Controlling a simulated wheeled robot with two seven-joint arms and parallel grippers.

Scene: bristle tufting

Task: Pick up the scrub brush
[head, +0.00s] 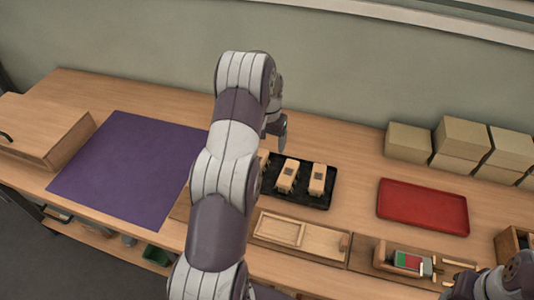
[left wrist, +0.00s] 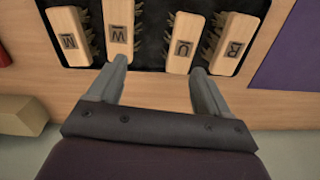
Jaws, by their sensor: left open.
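Several wooden-backed brushes lie in a black tray (head: 302,192), bristles sideways. In the head view, two show clearly: a middle brush (head: 287,175) and a right brush (head: 317,180); my left arm hides others. In the left wrist view, the blocks bear letter-like marks: an M-like brush (left wrist: 69,36), a W-like brush (left wrist: 119,31), a U-like brush (left wrist: 184,43) and a B-like brush (left wrist: 238,48). I cannot tell which is the scrub brush. My left gripper (left wrist: 160,66) is open and empty, its fingertips near the W-like and U-like blocks. My right gripper (head: 440,271) is partly visible, low right.
A purple mat (head: 130,165) lies left, beside a wooden box (head: 45,130). A red tray (head: 422,206) lies right, with cardboard boxes (head: 408,142) behind it. A wooden tray (head: 300,235) is in front of the black tray. A holder with red and green pieces (head: 407,261) is near my right gripper.

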